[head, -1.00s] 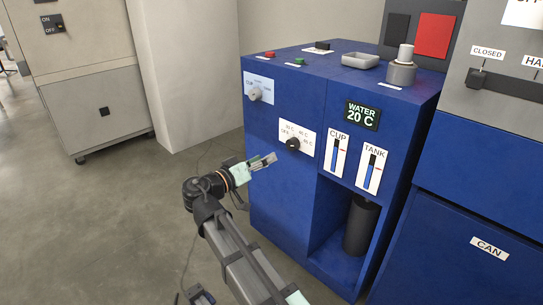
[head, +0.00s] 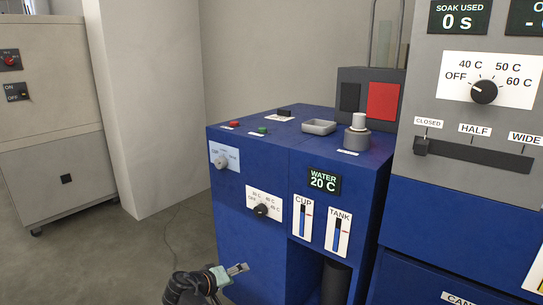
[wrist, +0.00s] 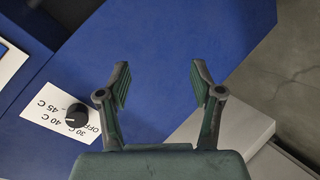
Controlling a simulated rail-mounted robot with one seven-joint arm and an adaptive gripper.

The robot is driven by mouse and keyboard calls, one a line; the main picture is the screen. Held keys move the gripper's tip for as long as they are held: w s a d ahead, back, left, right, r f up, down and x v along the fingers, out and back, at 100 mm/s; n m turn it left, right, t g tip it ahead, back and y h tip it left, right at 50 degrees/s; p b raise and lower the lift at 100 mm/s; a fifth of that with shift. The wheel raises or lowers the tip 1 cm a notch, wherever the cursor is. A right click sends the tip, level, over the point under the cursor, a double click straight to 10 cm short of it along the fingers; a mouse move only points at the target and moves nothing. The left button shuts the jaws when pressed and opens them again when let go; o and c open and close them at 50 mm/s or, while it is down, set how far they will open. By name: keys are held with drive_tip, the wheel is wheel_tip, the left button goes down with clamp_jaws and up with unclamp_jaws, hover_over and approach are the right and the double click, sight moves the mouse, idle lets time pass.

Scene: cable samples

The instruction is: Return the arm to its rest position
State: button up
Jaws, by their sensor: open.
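My gripper (head: 237,269) shows at the bottom of the head view, in front of the lower front of the blue cabinet (head: 240,222). In the wrist view my gripper (wrist: 160,88) has its two fingers spread wide with nothing between them. Behind the fingers is the plain blue panel (wrist: 165,40). A black knob (head: 261,210) on a white temperature label is above and right of my gripper in the head view. The same knob shows in the wrist view (wrist: 77,115), left of the fingers. Most of my arm is outside the head view.
A grey machine (head: 410,90) with a dial and slider stands at the right. A beige cabinet (head: 55,120) and a pale wall pillar (head: 150,110) are at the left. Grey floor (head: 120,260) is open left of the blue cabinet.

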drive_tip(key=s+d+f+g+y+p, duration=0.3)
drive_tip(key=s+d+f+g+p, duration=0.7)
drive_tip(key=s+d+f+p, duration=0.65)
drive_tip(key=s+d+r+m+g+y+p, duration=0.1)
drive_tip(key=s+d+r+g+p, duration=0.1)
drive_tip(key=s+p, duration=0.5)
drive_tip(key=s+d+r+m+g+y+p, duration=0.1)
drive_tip(key=s+d+r+m+g+p, duration=0.1)
drive_tip(key=s+d+r+p, duration=0.3)
drive_tip(key=s+d+r+m+g+y+p, duration=0.1)
drive_tip(key=s+d+r+g+p, duration=0.2)
drive_tip(key=s+p, duration=0.7)
drive_tip(key=s+d, duration=0.2)
drive_tip(key=s, duration=0.3)
drive_tip(key=shift+s+r+y+p, duration=0.3)
drive_tip(key=shift+r+y, duration=0.1)
